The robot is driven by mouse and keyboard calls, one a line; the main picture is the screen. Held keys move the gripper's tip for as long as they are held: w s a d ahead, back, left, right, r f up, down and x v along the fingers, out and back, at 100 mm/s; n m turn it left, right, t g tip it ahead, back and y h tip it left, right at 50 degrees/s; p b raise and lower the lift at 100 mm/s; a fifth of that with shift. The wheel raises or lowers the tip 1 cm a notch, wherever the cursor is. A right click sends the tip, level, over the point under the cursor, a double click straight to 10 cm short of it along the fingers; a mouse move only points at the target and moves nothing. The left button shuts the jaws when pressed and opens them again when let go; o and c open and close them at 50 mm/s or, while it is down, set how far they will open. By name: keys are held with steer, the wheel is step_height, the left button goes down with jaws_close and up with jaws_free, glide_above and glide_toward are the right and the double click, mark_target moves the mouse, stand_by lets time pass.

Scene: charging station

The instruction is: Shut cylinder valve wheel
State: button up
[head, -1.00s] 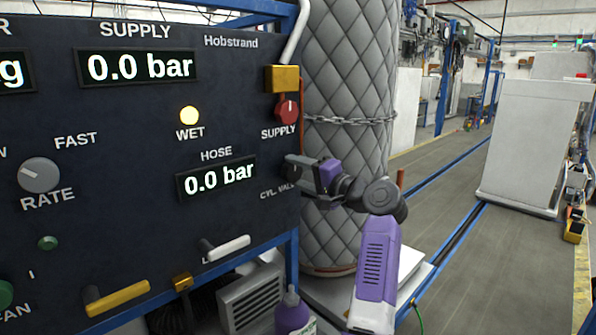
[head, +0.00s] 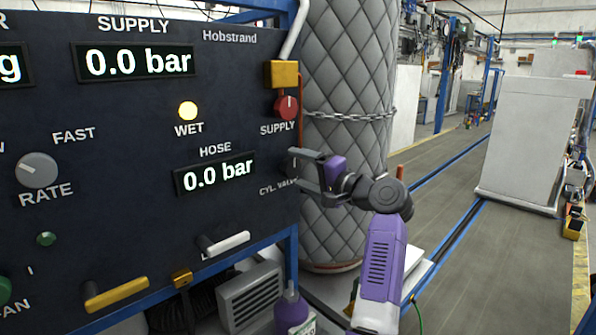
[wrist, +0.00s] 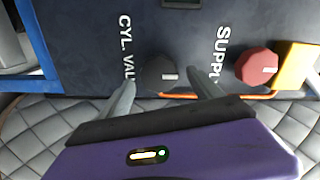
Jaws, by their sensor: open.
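The cylinder valve wheel is a small dark round knob with a pale mark (wrist: 160,73), next to the "CYL. VALVE" label on the panel in the wrist view. In the head view my gripper hides it. My gripper (head: 298,170) is at the right edge of the panel, below the red supply knob. Its two grey fingers are apart. In the wrist view my gripper (wrist: 161,80) points at the panel, with one fingertip on each side of the knob. Whether the fingers touch the knob I cannot tell.
The red supply knob (head: 287,107) and a yellow block (head: 282,74) sit above my gripper. A quilted grey column (head: 347,90) with a chain stands close behind. A white lever (head: 228,244) sticks out below.

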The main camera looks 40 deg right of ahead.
steer(key=s+b, duration=0.1)
steer(key=s, duration=0.5)
steer(key=shift+s, duration=0.25)
steer(key=shift+d, duration=0.1)
